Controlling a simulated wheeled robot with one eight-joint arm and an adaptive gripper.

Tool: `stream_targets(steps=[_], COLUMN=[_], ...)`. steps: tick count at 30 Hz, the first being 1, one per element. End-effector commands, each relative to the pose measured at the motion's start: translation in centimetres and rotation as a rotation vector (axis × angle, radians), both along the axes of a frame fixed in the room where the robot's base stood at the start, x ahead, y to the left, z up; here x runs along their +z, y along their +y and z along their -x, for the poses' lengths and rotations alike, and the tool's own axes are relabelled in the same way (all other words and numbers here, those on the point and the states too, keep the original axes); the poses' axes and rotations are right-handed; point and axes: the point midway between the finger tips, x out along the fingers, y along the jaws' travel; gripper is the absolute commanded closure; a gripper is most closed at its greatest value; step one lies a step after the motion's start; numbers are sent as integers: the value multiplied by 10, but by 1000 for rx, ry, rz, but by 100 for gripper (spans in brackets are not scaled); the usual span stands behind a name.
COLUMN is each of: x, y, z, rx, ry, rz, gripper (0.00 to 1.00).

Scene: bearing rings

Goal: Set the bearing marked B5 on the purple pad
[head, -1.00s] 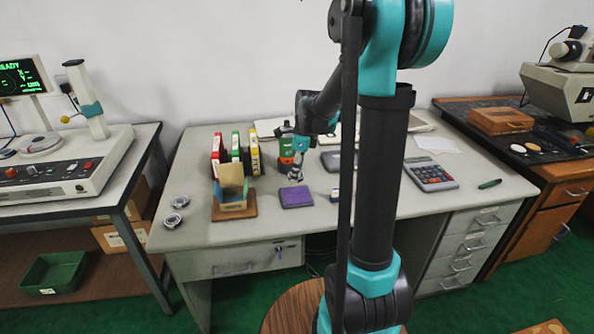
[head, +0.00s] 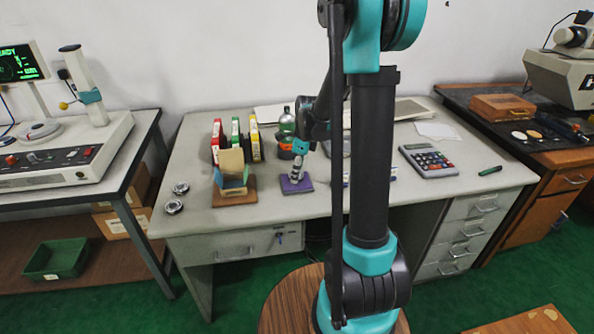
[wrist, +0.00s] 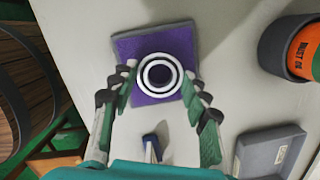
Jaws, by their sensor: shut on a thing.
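The purple pad (head: 307,188) lies on the grey desk, and it also shows in the wrist view (wrist: 126,50). My gripper (head: 295,181) points down over the pad. In the wrist view my gripper (wrist: 158,84) has a finger on each side of a round bearing (wrist: 158,60) and is shut on it. The bearing is a pale ring with a dark ring and a dark centre, seen against the pad. I cannot read its marking, nor tell whether it touches the pad. Two more bearings, one farther back (head: 181,188) and one nearer (head: 173,207), lie at the desk's left edge.
A wooden stand with a box (head: 235,190) is left of the pad, with several binders (head: 236,140) behind. An orange-labelled pot (wrist: 298,48) and a grey tray (wrist: 268,152) lie to the right in the wrist view. A small blue-and-white object (wrist: 152,148) lies near the pad.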

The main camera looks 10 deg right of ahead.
Motion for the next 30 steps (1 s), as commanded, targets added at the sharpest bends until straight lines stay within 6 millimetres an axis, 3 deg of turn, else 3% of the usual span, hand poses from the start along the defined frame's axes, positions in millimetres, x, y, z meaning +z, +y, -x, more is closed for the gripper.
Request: stream_targets(steps=[26,27,30], x=[-11,-12,-12], y=[0,0,0], z=[0,0,0], rx=[0,0,0], ry=[0,0,0], rz=[0,0,0], gripper=[88,53,40])
